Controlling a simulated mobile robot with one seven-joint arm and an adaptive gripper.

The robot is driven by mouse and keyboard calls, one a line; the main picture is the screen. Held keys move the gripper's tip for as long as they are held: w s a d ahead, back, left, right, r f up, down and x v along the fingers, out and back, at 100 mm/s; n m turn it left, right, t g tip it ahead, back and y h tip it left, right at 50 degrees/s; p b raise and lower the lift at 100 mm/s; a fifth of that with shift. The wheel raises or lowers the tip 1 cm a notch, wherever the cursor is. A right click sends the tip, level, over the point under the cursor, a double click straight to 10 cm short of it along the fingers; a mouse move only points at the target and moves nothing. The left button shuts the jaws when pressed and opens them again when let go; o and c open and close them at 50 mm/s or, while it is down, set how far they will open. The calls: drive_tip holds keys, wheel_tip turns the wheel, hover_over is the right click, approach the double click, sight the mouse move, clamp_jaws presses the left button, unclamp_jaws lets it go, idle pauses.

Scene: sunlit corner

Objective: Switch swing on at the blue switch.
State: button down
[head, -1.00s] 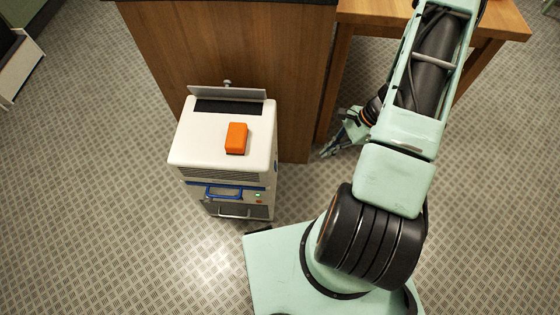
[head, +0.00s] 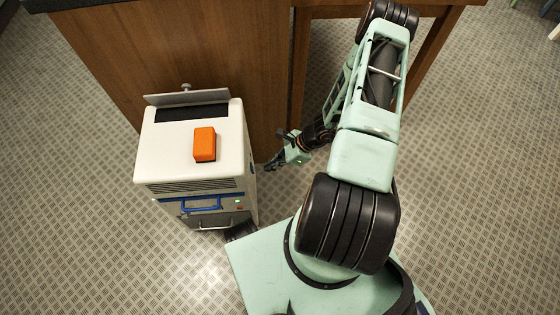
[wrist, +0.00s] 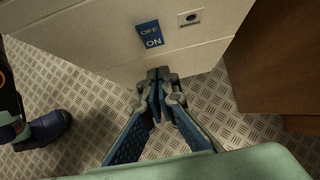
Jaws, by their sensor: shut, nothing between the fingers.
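The blue switch (wrist: 150,34) is on the pale side panel of the white appliance (head: 155,160). It has OFF on its upper half and ON on its lower half; I cannot tell which half is pressed in. In the head view my gripper (head: 270,166) is beside the appliance's right side. The switch is hidden in the head view.
An orange block (head: 204,144) lies on the appliance top, in front of a raised grey flap (head: 190,98). A blue handle (head: 201,205) is on its front. A wooden cabinet (head: 190,60) stands close behind. Patterned floor (head: 70,250) is clear at left.

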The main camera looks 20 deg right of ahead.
sight(252, 168)
drive_tip(key=shift+w+a, duration=0.3)
drive_tip(key=shift+a, duration=0.5)
drive_tip(key=shift+w+a, duration=0.25)
drive_tip(key=shift+a, duration=0.55)
drive_tip(key=y+b, duration=0.1)
drive_tip(key=b, duration=0.1)
drive_tip(key=shift+w+a+f+y+b, duration=0.1)
drive_tip(key=shift+a+f+y+b, duration=0.2)
drive_tip(key=shift+a+f+b, duration=0.1)
